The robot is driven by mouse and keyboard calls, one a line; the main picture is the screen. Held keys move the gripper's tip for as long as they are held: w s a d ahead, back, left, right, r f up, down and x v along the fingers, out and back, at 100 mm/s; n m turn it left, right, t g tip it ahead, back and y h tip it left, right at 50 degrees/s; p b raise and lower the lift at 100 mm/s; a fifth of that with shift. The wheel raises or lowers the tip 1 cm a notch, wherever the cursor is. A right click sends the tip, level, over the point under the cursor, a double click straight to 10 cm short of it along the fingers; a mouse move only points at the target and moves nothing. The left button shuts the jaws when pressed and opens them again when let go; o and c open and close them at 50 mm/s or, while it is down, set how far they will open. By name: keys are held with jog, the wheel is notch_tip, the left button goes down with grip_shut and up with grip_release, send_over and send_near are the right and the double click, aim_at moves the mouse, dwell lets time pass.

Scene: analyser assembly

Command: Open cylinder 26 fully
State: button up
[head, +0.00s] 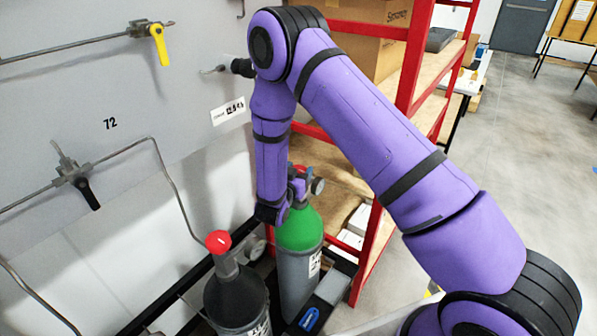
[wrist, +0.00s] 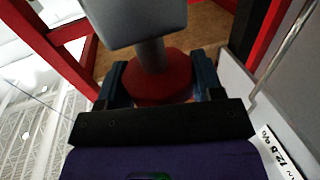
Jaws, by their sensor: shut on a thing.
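In the wrist view my gripper (wrist: 161,84) is shut on a round red valve knob (wrist: 158,87), one dark blue finger on each side. A grey valve stem and block (wrist: 135,22) extend beyond the knob. In the head view my arm reaches down to the top of a grey cylinder with a green shoulder (head: 299,230). A gauge (head: 318,186) shows beside its valve, and my wrist partly hides the top. The cylinder labels are too small to read, so I cannot tell which number this one has.
A dark grey cylinder (head: 237,300) with a red knob (head: 218,242) stands in front, to the left. The wall panel carries a yellow-handled valve (head: 160,45), a black-handled valve (head: 88,194) and pipes. A red-framed shelf (head: 408,70) stands close behind. Open floor lies to the right.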

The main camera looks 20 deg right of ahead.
jog(key=n+t+y, duration=0.2)
jog(key=n+y, duration=0.1)
jog(key=y, duration=0.1)
jog(key=n+t+y, duration=0.2)
jog(key=n+y, duration=0.1)
jog(key=y, duration=0.2)
jog(key=shift+n+y, duration=0.3)
jog(key=shift+n, duration=0.1)
jog(key=n+g+y, duration=0.1)
jog(key=n+y, duration=0.2)
jog(key=y, duration=0.2)
jog(key=n+y, duration=0.4)
jog(key=y, duration=0.2)
jog(key=shift+d+g, duration=0.1)
jog(key=shift+g, duration=0.3)
jog(key=n+g+y, duration=0.6)
jog(key=g+y, duration=0.1)
jog(key=shift+n, duration=0.3)
jog(key=n+g+y, duration=0.1)
jog(key=n+g, duration=0.1)
jog(key=g, duration=0.1)
jog(key=n+g+y, duration=0.1)
jog(key=n+g, duration=0.1)
jog(key=g, duration=0.1)
jog(key=shift+n+g, duration=1.5)
jog(key=shift+g, duration=0.8)
jog(key=shift+a, duration=0.2)
jog(key=o, duration=0.9)
